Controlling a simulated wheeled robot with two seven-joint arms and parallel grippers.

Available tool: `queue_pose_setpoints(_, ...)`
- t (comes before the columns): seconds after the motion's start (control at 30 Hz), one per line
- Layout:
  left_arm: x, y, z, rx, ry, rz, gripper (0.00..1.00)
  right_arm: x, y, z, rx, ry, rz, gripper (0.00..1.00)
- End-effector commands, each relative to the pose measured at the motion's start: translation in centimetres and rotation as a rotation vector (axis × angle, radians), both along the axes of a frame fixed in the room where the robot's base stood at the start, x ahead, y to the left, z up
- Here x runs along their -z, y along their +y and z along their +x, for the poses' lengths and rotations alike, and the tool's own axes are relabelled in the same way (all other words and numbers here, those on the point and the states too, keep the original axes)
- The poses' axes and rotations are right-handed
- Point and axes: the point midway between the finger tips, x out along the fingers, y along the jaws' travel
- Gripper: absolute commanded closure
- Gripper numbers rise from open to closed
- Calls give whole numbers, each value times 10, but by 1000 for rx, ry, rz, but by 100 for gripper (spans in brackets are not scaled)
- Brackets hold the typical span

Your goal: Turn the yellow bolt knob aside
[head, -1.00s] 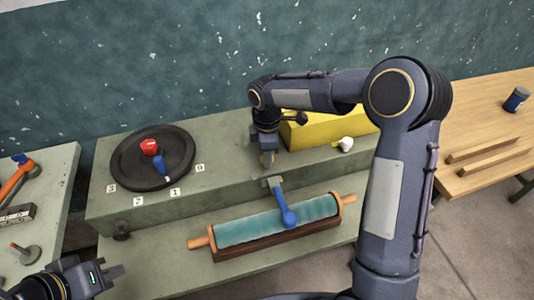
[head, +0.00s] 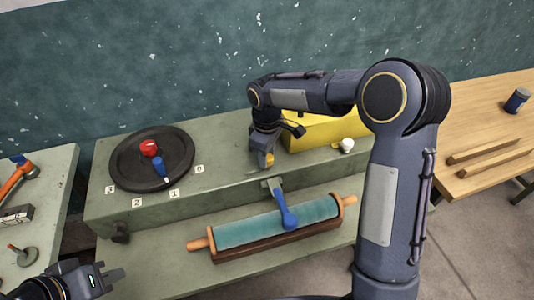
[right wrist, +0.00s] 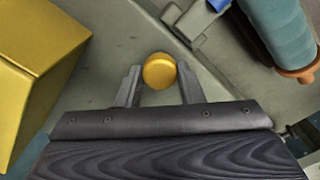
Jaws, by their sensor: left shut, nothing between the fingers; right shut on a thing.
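The yellow bolt knob (right wrist: 159,71) is round and sits between the two fingers of my right gripper (right wrist: 158,78) in the right wrist view. In the head view the knob (head: 268,158) shows as a small yellow patch under the right gripper, on the raised green ledge. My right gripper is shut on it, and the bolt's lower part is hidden. My left gripper (head: 112,277) is shut and empty at the lower left, far from the knob.
A blue lever (head: 284,208) hangs in front of the ledge over a teal roller (head: 240,232). A yellow box (head: 325,130) and a white knob (head: 347,146) are right of the gripper. A black dial (head: 125,163) with red and blue parts is at left.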

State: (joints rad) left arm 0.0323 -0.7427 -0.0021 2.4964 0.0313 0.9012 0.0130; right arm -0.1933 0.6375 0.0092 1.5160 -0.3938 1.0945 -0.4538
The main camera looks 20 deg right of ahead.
Motion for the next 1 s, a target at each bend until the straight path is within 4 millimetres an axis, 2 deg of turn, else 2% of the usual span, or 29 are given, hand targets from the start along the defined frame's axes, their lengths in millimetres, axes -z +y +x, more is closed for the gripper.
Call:
queue_pose_setpoints(0.33,0,0,0,0,0,0,100,-1,0,1,2,-3,1,89)
queue_pose_setpoints(0.37,0,0,0,0,0,0,100,-1,0,1,2,-3,1,65)
queue_pose_setpoints(0.53,0,0,0,0,0,0,100,-1,0,0,1,-2,1,44)
queue_pose_setpoints(0.83,0,0,0,0,0,0,100,-3,0,0,1,-1,0,44)
queue_pose_setpoints(1.0,2,0,0,0,0,0,100,-24,0,1,2,-6,0,44)
